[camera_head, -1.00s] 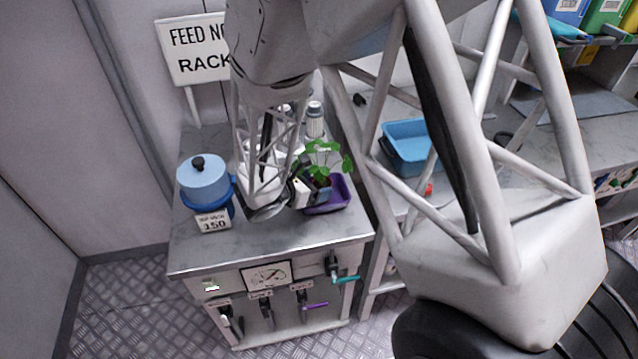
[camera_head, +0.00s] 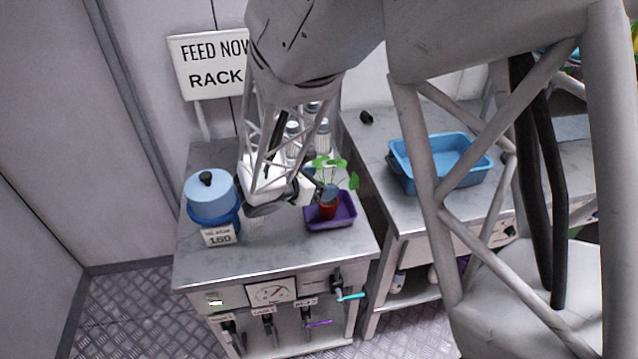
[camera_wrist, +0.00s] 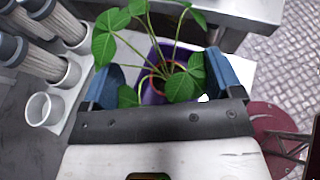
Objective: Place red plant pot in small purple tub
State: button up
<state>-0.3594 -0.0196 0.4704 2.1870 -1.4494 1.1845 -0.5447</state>
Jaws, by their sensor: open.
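The red plant pot (camera_head: 328,208), with a green leafy plant (camera_head: 338,179) in it, appears to stand upright inside the small purple tub (camera_head: 344,218) on the counter. My gripper (camera_head: 318,190) is just left of the pot, by the plant's stems. In the wrist view, my gripper (camera_wrist: 161,80) has its two blue fingers apart, with leaves and stems between and beyond them. The purple tub (camera_wrist: 151,95) shows below the leaves there. The leaves mostly hide the pot in that view, so I cannot tell whether a finger touches it.
A blue lidded pot (camera_head: 211,197) stands left on the counter (camera_head: 275,250). Several white-and-grey canisters (camera_head: 322,136) stand behind my gripper. A larger blue tub (camera_head: 440,160) sits on the bench to the right.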

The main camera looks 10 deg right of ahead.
dwell(0.4)
jog(key=s+d+r+m+g+y, duration=0.1)
jog(key=s+d+r+m+y, duration=0.1)
jog(key=s+r+m+y, duration=0.4)
jog(key=s+d+r+m+g+y, duration=0.2)
jog(key=s+r+m+y, duration=0.4)
jog(key=s+r+m, duration=0.6)
jog(key=s+m, duration=0.5)
jog(key=s, duration=0.4)
jog(key=shift+d+r, duration=0.15)
jog(key=shift+r, duration=0.15)
